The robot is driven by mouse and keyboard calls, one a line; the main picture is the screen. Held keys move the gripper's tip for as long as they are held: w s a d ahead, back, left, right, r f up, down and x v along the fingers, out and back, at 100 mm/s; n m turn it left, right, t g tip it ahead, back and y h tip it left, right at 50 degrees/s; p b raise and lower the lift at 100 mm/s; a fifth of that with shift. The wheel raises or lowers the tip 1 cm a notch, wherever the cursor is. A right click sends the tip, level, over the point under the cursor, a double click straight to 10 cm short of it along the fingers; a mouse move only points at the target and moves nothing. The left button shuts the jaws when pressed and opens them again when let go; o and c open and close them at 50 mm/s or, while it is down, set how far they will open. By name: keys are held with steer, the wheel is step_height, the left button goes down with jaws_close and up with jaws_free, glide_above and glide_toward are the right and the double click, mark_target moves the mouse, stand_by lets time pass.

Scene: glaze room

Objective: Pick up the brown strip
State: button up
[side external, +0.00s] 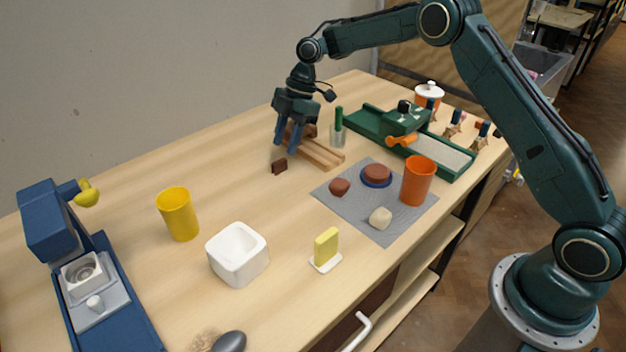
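My gripper (286,147) points down at the back of the table, its two blue fingers apart. A small dark brown piece (279,167) lies on the table just below and in front of the fingertips, apart from them. A larger reddish-brown piece (308,131) sits behind and to the right of the fingers, at the pale wooden slats (321,153). The fingers partly hide it, and I see no sign that they grip it. I cannot tell for sure which of the two brown pieces is the brown strip.
A glass with a green-handled tool (338,134) stands right of the gripper, before a green tray (455,158). A grey mat (377,222) bears clay lumps and an orange cup (417,181). A yellow cup (178,213) and white pot (237,255) stand left; table between is clear.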

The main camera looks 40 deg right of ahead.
mark_target(280, 161)
steer(key=shift+f, duration=0.1)
steer(key=shift+x, duration=2.5)
steer(key=shift+c, duration=0.5)
jaws_close()
